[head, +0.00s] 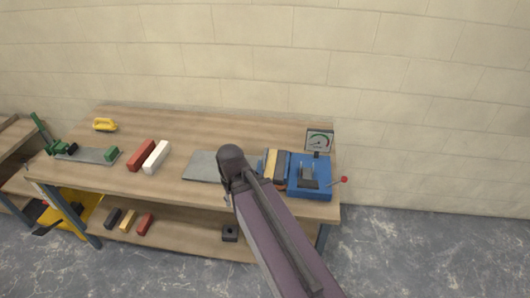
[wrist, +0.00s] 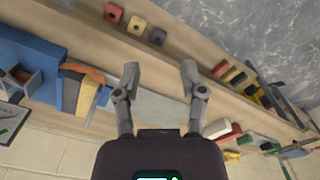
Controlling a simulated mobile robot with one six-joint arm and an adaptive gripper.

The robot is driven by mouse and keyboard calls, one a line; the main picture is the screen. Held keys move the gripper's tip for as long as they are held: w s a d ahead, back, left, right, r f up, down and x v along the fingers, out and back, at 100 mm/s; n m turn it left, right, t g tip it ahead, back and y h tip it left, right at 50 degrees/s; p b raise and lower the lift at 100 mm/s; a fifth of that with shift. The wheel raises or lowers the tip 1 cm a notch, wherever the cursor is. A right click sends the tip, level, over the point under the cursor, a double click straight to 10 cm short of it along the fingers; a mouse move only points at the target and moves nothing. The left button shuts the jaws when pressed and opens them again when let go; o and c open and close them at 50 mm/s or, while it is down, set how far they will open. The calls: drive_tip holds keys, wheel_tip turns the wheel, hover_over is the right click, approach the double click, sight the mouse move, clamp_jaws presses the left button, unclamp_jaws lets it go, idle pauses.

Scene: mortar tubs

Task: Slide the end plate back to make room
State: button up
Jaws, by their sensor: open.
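A fixture with green parts on a grey base plate (head: 88,154) sits at the left end of the bench. A green block (head: 111,154) stands at its right end and more green pieces (head: 62,147) at its left; I cannot tell for certain which is the end plate. The fixture shows small at the right of the wrist view (wrist: 262,141). My gripper (wrist: 160,85) is open and empty, with its fingers apart over the bench by a flat grey sheet (wrist: 165,106). It is far to the right of the fixture; the arm hides it in the head view.
A blue press (head: 312,188) with a gauge (head: 319,141) and a red-knobbed lever stands right, a yellow and dark stack (head: 275,168) beside it. Red (head: 141,155) and white (head: 157,157) bars and a yellow-handled tool (head: 104,125) lie left. The lower shelf holds small blocks.

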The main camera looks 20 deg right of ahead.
drive_tip(key=w+d+r+m+y+p, duration=0.1)
drive_tip(key=w+d+m, duration=0.1)
drive_tip(key=w+d, duration=0.4)
drive_tip(key=w+d+r+m+p, duration=0.1)
drive_tip(key=w+d, duration=0.2)
drive_tip(key=w, duration=0.5)
drive_tip(key=r+m+t+p, duration=0.1)
drive_tip(key=r+m+p, duration=0.1)
drive_tip(key=m, duration=0.2)
hover_over(265, 153)
drive_tip(key=s+d, duration=0.2)
drive_tip(key=shift+w+d+f+y, duration=0.1)
drive_tip(key=shift+w+d+y, duration=0.1)
drive_tip(key=shift+y, duration=0.2)
drive_tip(key=shift+a+f+b, duration=0.1)
drive_tip(key=shift+f+b, duration=0.1)
drive_tip(key=shift+b, duration=0.25)
drive_tip(key=f+b, duration=0.4)
drive_tip(key=w+a+f+b, duration=0.1)
drive_tip(key=f+b, duration=0.3)
drive_tip(key=a+f+b, duration=0.1)
drive_tip(key=f+b, duration=0.4)
drive_tip(key=shift+w+a, duration=0.1)
drive_tip(key=shift+w, duration=0.1)
drive_tip(key=shift+f, duration=0.1)
drive_tip(key=shift+a, duration=0.1)
clamp_jaws()
